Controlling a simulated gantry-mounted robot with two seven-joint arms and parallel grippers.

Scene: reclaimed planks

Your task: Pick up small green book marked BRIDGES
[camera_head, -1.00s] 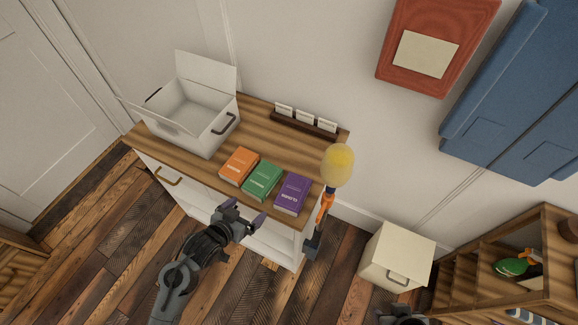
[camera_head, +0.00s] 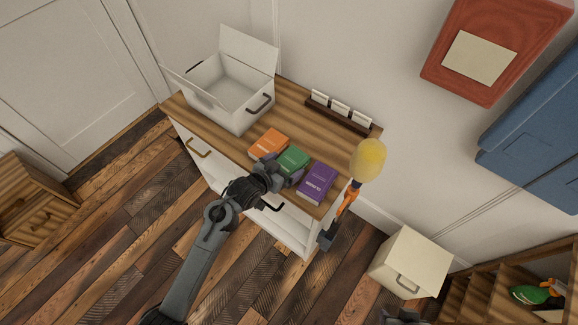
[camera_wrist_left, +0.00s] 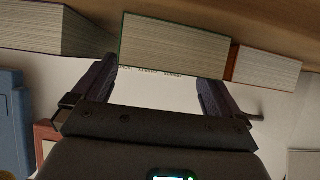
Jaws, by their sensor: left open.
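The small green book (camera_head: 292,158) lies on the wooden top of a white cabinet, between an orange book (camera_head: 270,142) and a purple book (camera_head: 318,182). My left gripper (camera_head: 280,172) is open at the front edge of the green book and partly covers it. In the left wrist view the page edge of the green book (camera_wrist_left: 175,50) lies just ahead of the two spread fingers (camera_wrist_left: 157,75), roughly centred between them. I cannot tell whether the fingers touch it. A dark part of my right arm shows at the bottom edge; its jaws are unclear.
A white open-lidded box (camera_head: 232,92) stands at the left of the cabinet top (camera_head: 300,118). A card holder (camera_head: 340,112) stands at the back. A yellow-headed tool (camera_head: 367,160) is at the right end. A cream box (camera_head: 410,262) stands on the floor to the right.

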